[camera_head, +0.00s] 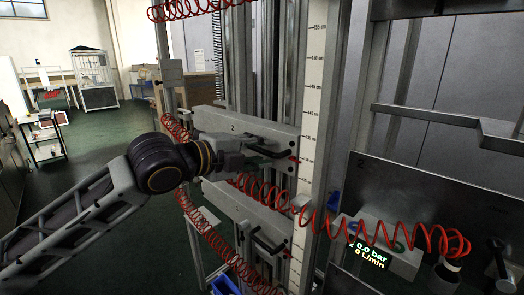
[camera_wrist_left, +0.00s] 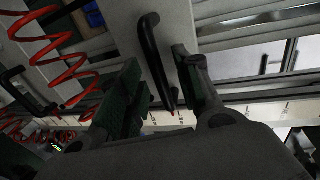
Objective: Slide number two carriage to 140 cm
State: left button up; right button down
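The number two carriage (camera_head: 215,119) is a grey horizontal plate marked "2" on the vertical rails, with a black bar handle (camera_head: 268,153) and a small red pointer (camera_head: 293,158) at its right end. The vertical scale (camera_head: 313,100) stands just right of it; the pointer lies below the middle of the visible scale, and the nearby figures are too small to read surely. My left gripper (camera_head: 252,160) is at the handle. In the left wrist view the black handle (camera_wrist_left: 153,55) lies between the two separated fingers (camera_wrist_left: 160,95). My right gripper is out of view.
A lower grey carriage (camera_head: 230,204) with its own black handle sits below. Red coiled hoses (camera_head: 335,224) hang across the front and right. A pressure display (camera_head: 370,256) reads 0.0 bar and 0 L/min. A dark panel (camera_head: 420,210) stands right; green floor (camera_head: 115,130) is open left.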

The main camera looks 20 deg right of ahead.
pick_arm(q)
jog(key=shift+w+d+f, duration=0.1)
jog(key=shift+w+d, duration=0.1)
jog(key=shift+d, duration=0.35)
jog(key=shift+c, duration=0.4)
grip_shut()
